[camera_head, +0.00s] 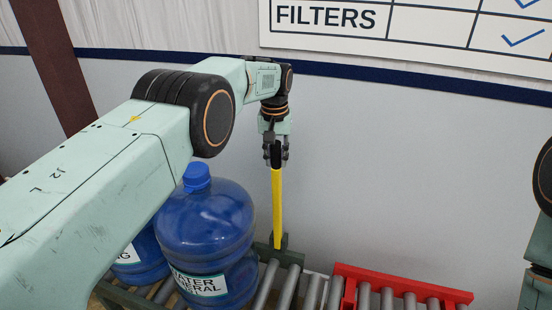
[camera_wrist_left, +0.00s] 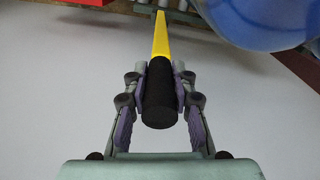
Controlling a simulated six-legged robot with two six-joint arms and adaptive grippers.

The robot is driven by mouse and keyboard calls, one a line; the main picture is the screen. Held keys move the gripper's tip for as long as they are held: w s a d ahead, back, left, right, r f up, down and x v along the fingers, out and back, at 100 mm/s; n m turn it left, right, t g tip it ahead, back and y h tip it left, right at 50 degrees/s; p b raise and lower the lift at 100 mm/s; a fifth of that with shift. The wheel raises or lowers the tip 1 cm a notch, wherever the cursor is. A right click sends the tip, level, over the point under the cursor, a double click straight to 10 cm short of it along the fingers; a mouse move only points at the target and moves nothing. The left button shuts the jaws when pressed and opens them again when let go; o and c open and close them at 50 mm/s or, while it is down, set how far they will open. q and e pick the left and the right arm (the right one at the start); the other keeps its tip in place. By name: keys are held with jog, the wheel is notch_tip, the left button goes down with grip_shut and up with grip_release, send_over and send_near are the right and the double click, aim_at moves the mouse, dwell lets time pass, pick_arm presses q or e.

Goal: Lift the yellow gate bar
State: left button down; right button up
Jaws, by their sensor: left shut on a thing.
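The yellow gate bar (camera_head: 277,205) stands nearly upright over the roller conveyor, with its lower end at a dark green bracket (camera_head: 278,251). Its top end is a black grip. My left gripper (camera_head: 275,150) is shut on that black grip from above. In the left wrist view the black grip (camera_wrist_left: 159,100) sits between the two finger pads of the gripper (camera_wrist_left: 160,95), and the yellow bar (camera_wrist_left: 161,38) runs away from it. Of my right arm, only part shows at the right edge in the head view; its gripper is out of view.
A blue water jug (camera_head: 205,235) stands on the rollers left of the bar, with a second jug (camera_head: 143,255) behind it, partly hidden by my left arm. A red frame (camera_head: 405,285) edges the rollers at right. A pale wall with a FILTERS board (camera_head: 420,28) is behind.

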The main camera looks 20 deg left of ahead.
pick_arm(q)
jog(key=shift+f, duration=0.1)
dwell(0.3)
jog(key=c, duration=1.1)
grip_release()
jog(key=shift+w, duration=0.1)
jog(key=r, duration=1.2)
jog(key=shift+s, duration=0.25)
jog(key=shift+r, duration=0.1)
jog(key=shift+s, duration=0.1)
jog(key=shift+c, duration=0.3)
